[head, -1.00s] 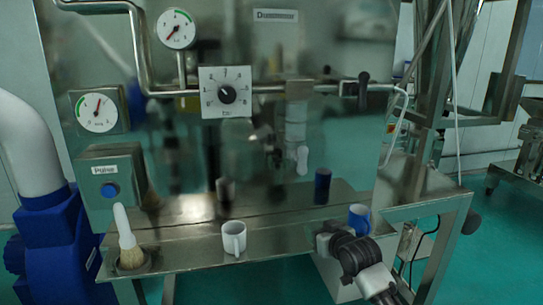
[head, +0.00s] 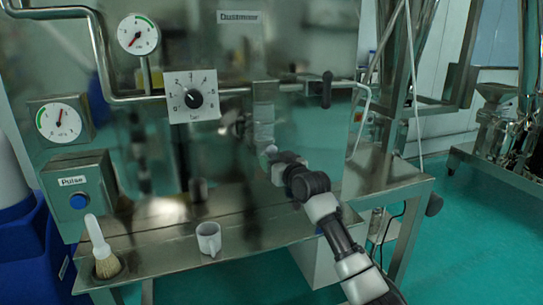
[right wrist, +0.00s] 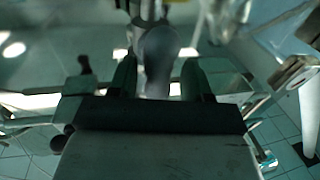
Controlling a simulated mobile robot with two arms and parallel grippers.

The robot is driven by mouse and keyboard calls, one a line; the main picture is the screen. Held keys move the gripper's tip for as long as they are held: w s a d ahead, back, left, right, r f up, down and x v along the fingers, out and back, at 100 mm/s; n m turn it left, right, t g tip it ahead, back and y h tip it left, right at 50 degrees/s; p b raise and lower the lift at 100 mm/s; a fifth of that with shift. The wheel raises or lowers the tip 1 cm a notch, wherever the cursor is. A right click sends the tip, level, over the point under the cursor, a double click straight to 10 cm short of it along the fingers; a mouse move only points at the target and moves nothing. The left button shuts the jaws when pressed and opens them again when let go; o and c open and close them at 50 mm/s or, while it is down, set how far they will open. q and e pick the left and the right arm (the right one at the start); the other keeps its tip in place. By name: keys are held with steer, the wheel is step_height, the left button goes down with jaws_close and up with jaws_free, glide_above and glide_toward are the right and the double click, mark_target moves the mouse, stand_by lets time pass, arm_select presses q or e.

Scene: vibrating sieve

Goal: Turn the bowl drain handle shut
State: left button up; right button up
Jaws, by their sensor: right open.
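In the right wrist view a grey, rounded handle (right wrist: 158,60) hangs below a metal fitting, blurred; I take it for the bowl drain handle. My right gripper (right wrist: 160,80) is open, with one finger on each side of the handle. Whether they touch it I cannot tell. In the head view the right gripper (head: 272,156) is raised at the steel panel, just below the pale drain tube (head: 264,125). There the arm and gripper mostly hide the handle. My left gripper is not in view.
A white mug (head: 208,239) and a brush (head: 101,250) stand on the steel ledge (head: 160,255). A black lever (head: 327,90) sits on the pipe to the upper right. Gauges, a dial (head: 192,97) and a Pulse button box (head: 78,190) are at left.

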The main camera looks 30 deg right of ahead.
steer(key=shift+w, duration=0.75)
steer(key=c, duration=0.9)
